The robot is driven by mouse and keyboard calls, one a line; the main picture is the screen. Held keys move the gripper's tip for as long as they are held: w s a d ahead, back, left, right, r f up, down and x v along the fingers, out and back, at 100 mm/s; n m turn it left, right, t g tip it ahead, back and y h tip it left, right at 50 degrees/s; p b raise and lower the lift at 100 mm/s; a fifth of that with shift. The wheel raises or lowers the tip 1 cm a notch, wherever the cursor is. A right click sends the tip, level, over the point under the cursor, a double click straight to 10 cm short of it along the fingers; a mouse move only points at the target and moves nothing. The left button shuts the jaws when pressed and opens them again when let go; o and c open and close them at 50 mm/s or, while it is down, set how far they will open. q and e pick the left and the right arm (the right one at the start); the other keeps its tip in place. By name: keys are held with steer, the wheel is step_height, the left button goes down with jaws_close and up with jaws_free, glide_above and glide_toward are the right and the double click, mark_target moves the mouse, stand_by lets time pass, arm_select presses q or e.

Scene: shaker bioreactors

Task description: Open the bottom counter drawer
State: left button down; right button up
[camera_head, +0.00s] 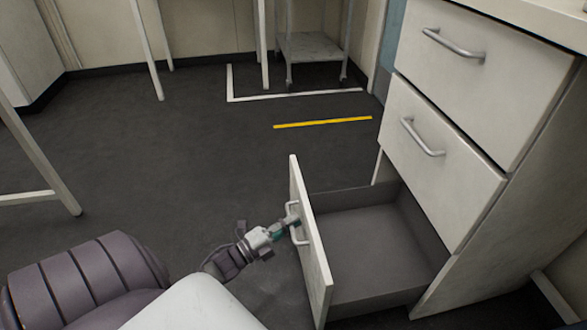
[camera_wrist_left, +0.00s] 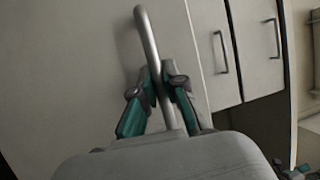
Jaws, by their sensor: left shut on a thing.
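The bottom counter drawer (camera_head: 375,240) is pulled well out in the head view, and its grey inside shows empty. Its white front (camera_head: 311,240) carries a metal bar handle (camera_head: 294,209). My left gripper (camera_head: 288,224) is at that handle, on the outer side of the front. In the left wrist view the two green-and-grey fingers (camera_wrist_left: 160,100) are shut around the handle bar (camera_wrist_left: 147,40).
Two closed drawers, the middle one (camera_head: 440,160) and the top one (camera_head: 485,75), sit above in the white counter. A wheeled trolley (camera_head: 311,48) and white table legs stand farther back. The dark floor (camera_head: 180,150) left of the drawer is mostly clear, with a yellow strip (camera_head: 322,122).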

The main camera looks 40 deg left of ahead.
arm_select(q)
steer(key=c, duration=1.2)
jaws_free()
steer(key=shift+s, duration=0.1)
steer(key=v, duration=1.1)
steer(key=shift+s, duration=0.4)
steer(key=shift+a+f, duration=0.1)
